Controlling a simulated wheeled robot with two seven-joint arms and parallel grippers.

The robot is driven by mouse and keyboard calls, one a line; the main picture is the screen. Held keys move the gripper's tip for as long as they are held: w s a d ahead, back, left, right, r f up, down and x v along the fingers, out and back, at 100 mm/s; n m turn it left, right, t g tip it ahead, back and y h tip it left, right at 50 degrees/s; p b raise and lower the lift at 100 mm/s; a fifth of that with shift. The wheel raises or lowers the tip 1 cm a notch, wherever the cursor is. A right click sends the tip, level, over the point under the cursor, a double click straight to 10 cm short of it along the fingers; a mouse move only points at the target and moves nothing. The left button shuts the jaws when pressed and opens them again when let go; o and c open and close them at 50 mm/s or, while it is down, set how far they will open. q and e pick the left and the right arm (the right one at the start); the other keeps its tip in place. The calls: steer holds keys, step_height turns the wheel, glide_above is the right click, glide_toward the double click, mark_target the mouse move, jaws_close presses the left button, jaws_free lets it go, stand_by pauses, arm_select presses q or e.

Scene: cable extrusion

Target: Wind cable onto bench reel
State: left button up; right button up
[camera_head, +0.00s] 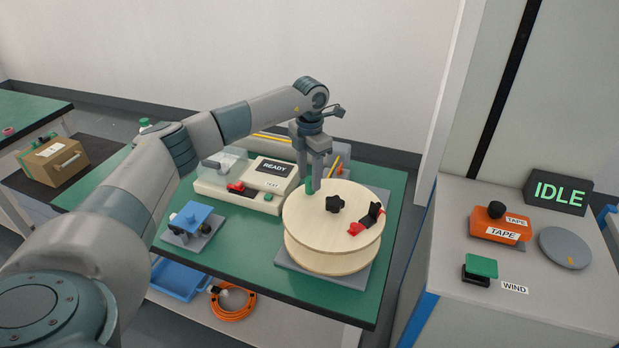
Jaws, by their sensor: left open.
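The wooden bench reel (327,256) lies flat on a grey plate on the green bench. On its top are a black star knob (335,203) and a red and black clamp (366,220). My left gripper (317,190) points down over the back left part of the reel top, left of the black knob. It is open, with a green part showing by its fingers; whether it touches the reel I cannot tell. An orange coiled cable (233,301) lies on the shelf below the bench. My right gripper is not in view.
A tester reading READY (274,168) stands behind and left of the reel, with a blue-topped fixture (191,217) in front. At the right, a cabinet (500,315) carries an IDLE display (558,193), an orange TAPE unit (499,224) and a green WIND button (480,267). A blue tray (178,279) sits below.

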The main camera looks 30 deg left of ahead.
arm_select(q)
steer(key=shift+f, duration=1.25)
jaws_close()
